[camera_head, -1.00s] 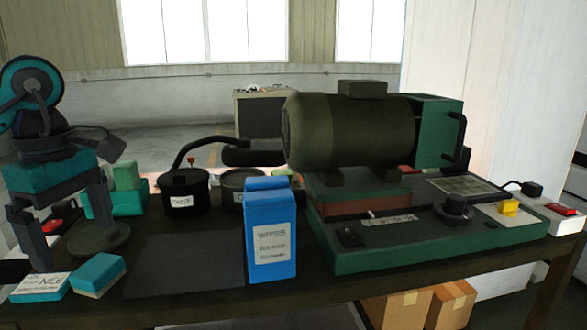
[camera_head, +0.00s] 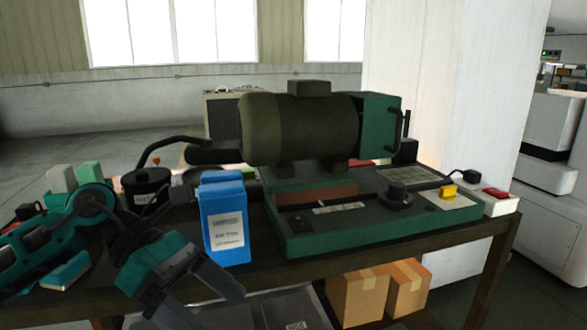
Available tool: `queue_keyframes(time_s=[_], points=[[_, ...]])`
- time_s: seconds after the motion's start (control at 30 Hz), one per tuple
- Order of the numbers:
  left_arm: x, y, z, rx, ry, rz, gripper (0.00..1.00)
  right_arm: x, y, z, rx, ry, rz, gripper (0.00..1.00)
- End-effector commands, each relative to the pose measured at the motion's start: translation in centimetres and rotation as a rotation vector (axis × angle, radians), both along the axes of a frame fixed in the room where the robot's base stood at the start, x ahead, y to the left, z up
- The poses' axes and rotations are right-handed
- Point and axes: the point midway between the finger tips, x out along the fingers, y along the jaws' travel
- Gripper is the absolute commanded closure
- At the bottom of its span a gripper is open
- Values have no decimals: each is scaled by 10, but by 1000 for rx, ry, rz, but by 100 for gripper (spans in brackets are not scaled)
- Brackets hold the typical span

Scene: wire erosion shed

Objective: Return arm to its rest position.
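My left arm, teal and dark grey, comes in from the left edge and bends down over the front of the workbench (camera_head: 480,245). Its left gripper (camera_head: 192,301) points down towards the bench's front edge, with its two dark fingers spread apart. Nothing shows between the fingers. The gripper is in front of and below the blue carton (camera_head: 226,232), apart from it as far as I can tell. My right gripper and arm are not in view.
A large motor-driven machine (camera_head: 300,130) on a green base fills the bench's middle and right. Beside my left arm are a black pot (camera_head: 147,198), green blocks (camera_head: 75,178) and a teal-and-white box (camera_head: 66,270), partly hidden. Cardboard boxes (camera_head: 357,298) sit below.

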Motion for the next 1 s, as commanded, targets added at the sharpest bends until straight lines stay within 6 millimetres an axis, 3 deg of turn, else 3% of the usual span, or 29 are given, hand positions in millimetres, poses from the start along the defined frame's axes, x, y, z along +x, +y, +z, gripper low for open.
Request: queue_keyframes(time_s=[0.03,0.1,0.2,0.33,0.47,0.57,0.67,0.77,0.87,0.9,1.0], points=[[-6,-21,-1,-112,96,37,0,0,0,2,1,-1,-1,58],[-8,-44,5,-265,234,108,0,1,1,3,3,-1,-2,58],[-4,-65,14,-471,454,229,0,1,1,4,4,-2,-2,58],[12,-73,17,-718,775,414,0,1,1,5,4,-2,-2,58],[36,-61,-1,-940,1123,630,0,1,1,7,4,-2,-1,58],[52,-42,-32,-1093,1404,815,0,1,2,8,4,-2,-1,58],[59,-17,-80,-1231,1691,1018,0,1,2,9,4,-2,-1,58],[49,10,-141,-1355,1981,1239,0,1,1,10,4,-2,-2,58],[22,35,-205,-1464,2251,1466,0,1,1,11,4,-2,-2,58],[8,42,-227,1460,-2282,-1510,0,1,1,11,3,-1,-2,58],[-27,56,-271,1301,-2095,-1433,0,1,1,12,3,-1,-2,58]])
